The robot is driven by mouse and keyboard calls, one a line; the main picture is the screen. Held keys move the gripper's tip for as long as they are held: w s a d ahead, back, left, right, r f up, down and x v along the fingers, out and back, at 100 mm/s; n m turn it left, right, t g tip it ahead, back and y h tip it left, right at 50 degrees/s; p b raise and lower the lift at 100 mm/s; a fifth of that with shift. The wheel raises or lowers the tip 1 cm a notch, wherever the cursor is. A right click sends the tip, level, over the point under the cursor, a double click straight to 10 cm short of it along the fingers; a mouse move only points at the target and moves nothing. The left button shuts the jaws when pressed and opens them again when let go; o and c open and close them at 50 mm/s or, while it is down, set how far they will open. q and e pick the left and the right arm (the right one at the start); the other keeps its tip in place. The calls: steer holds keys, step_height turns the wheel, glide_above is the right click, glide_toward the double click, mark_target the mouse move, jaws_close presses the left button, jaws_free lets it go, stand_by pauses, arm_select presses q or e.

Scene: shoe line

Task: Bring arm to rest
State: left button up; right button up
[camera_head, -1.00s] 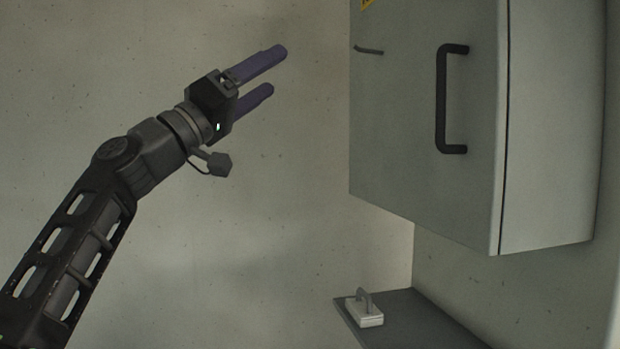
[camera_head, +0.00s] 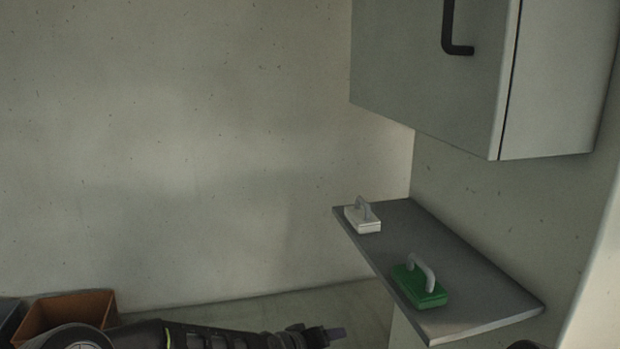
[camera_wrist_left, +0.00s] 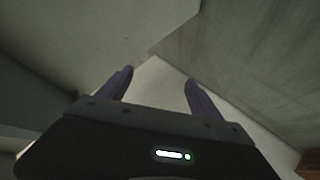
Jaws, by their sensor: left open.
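My left arm lies low along the bottom edge in the head view, with my left gripper (camera_head: 335,333) near the bottom middle, below and left of the shelf. In the left wrist view the two purple fingers of my left gripper (camera_wrist_left: 158,85) stand apart with nothing between them. My right gripper cannot be made out in either view.
A grey shelf (camera_head: 470,283) at the right carries a white block with a handle (camera_head: 362,222) and a green block with a grey handle (camera_head: 418,290). A closed wall cabinet (camera_head: 420,75) hangs above. A brown box (camera_head: 75,308) stands at lower left. The wall between is clear.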

arm_select(q)
steer(key=s+a+f+g+y, duration=0.1)
steer(key=s+a+f+g, duration=0.25)
steer(key=s+f, duration=1.2)
steer(key=s+a+f+g, duration=0.2)
steer(key=s+f, duration=0.2)
steer(key=s, duration=0.4)
steer(key=s+a+f+g+y, duration=0.1)
steer(key=s+a+f, duration=0.25)
steer(key=s, duration=0.45)
steer(key=s+a+f+g, duration=0.2)
steer(key=s+f, duration=0.2)
steer(key=s, duration=0.4)
step_height(320, 180, up, 13)
steer(key=p, duration=1.2)
steer(key=shift+w+d+p, duration=0.3)
steer(key=shift+w+d, duration=0.05)
steer(key=shift+d, duration=0.05)
